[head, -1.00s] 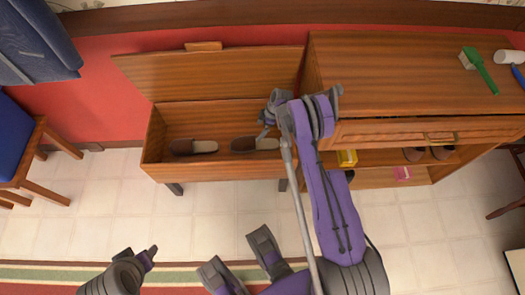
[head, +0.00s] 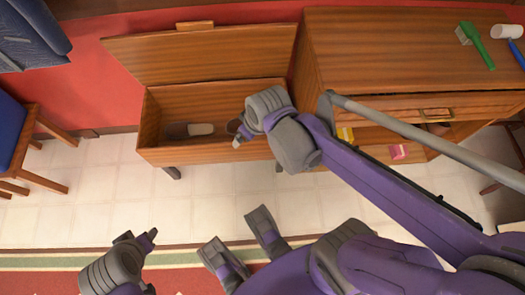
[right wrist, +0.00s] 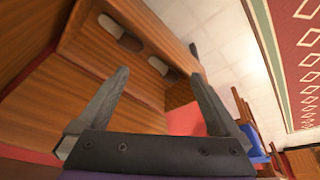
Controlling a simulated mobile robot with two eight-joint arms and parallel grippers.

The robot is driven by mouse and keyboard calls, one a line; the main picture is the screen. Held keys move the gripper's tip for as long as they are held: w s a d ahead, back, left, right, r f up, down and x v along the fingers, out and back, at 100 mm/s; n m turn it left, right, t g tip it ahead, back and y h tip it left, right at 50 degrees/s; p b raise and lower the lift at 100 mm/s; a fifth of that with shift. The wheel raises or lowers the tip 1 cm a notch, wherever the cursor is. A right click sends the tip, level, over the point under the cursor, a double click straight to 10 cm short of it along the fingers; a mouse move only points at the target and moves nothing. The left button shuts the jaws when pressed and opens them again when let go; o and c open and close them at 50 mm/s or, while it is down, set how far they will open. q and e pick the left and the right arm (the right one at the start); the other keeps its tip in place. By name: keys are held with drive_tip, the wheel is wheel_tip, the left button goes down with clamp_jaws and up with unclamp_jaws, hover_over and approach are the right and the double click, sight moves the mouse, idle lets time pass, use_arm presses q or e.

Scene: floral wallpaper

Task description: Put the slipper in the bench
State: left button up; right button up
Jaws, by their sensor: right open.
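The wooden bench (head: 205,155) stands with its lid up and its box open. A dark slipper with a pale insole (head: 188,130) lies inside on the left. A second slipper (head: 233,126) lies to its right, mostly hidden behind my right gripper. The right wrist view shows both slippers (right wrist: 120,32) (right wrist: 160,67) in the bench. My right gripper (head: 239,134) is over the bench's front right edge in the head view. It is open and empty, its fingers (right wrist: 155,88) apart from the slippers. My left gripper (head: 143,240) is low at the left, over the floor; its jaw opening is unclear.
A cabinet (head: 400,60) adjoins the bench on the right. A green brush (head: 477,45) and a white roller (head: 507,31) lie on top. Its shelf holds a yellow item (head: 345,134), a pink item (head: 398,151) and a dark shoe (head: 437,128). A blue chair (head: 15,130) stands left. The floor before the bench is clear.

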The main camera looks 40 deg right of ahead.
drive_tip(key=s+a+f+m, duration=0.1)
drive_tip(key=s+m, duration=0.1)
drive_tip(key=s, duration=0.6)
drive_tip(key=shift+t, duration=0.4)
drive_tip(key=shift+a, duration=0.1)
idle(0.4)
